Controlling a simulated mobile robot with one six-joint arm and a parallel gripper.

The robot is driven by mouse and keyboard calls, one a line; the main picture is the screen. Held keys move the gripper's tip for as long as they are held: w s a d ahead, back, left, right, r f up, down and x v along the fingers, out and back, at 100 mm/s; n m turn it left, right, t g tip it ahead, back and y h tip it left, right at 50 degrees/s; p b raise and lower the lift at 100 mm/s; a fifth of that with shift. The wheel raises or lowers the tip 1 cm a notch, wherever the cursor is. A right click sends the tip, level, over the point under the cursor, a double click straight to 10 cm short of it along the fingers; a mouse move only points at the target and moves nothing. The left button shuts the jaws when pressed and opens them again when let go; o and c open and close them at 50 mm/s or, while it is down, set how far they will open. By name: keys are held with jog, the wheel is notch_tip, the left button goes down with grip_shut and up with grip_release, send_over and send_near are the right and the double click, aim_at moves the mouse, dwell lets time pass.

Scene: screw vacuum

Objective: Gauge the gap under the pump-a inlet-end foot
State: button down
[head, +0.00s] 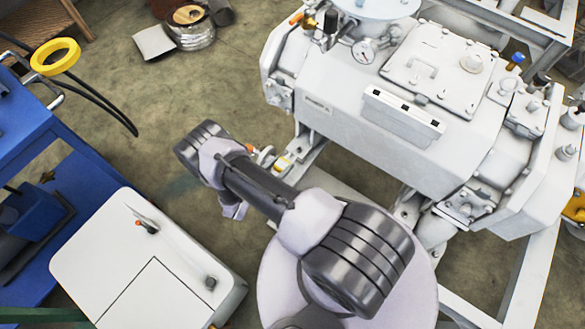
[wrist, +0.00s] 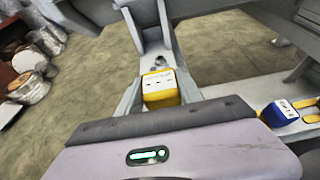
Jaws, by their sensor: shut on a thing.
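Pump-a is the large pale grey machine (head: 350,120) on a light frame in the head view. Its foot with a bolt (wrist: 155,64) shows in the wrist view, on the frame rail. My gripper (head: 268,158) is low beside the frame at the pump's left end. It is shut on a yellow gauge with a white printed face (head: 284,163). The gauge (wrist: 160,88) sticks out past the gripper body in the wrist view, close in front of the foot. The fingertips are hidden there. I cannot tell whether the gauge's tip touches the foot or enters the gap.
A blue block with a white label (wrist: 279,113) and yellow pieces (wrist: 306,105) lies on the rail at right in the wrist view. A white cabinet (head: 110,250) and a blue cart (head: 30,130) stand at left in the head view.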

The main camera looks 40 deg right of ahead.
aim_at(290, 163)
dwell(0.3)
jog(key=shift+s+a, duration=0.1)
jog(key=shift+a, duration=0.1)
notch_tip(290, 163, down, 3)
jog(key=b, duration=0.2)
jog(key=shift+r+b, duration=0.2)
jog(key=shift+b, duration=0.2)
jog(key=shift+f+b, duration=0.4)
jog(key=shift+f, duration=0.7)
jog(key=shift+f, duration=0.5)
jog(key=shift+d, duration=0.15)
jog(key=shift+d, duration=0.25)
jog(key=shift+w+d, duration=0.3)
jog(key=shift+d, duration=0.4)
jog(key=shift+w+d, duration=0.3)
jog(key=shift+d, duration=0.45)
jog(key=shift+w+d, duration=0.3)
jog(key=shift+d, duration=0.4)
dwell(0.7)
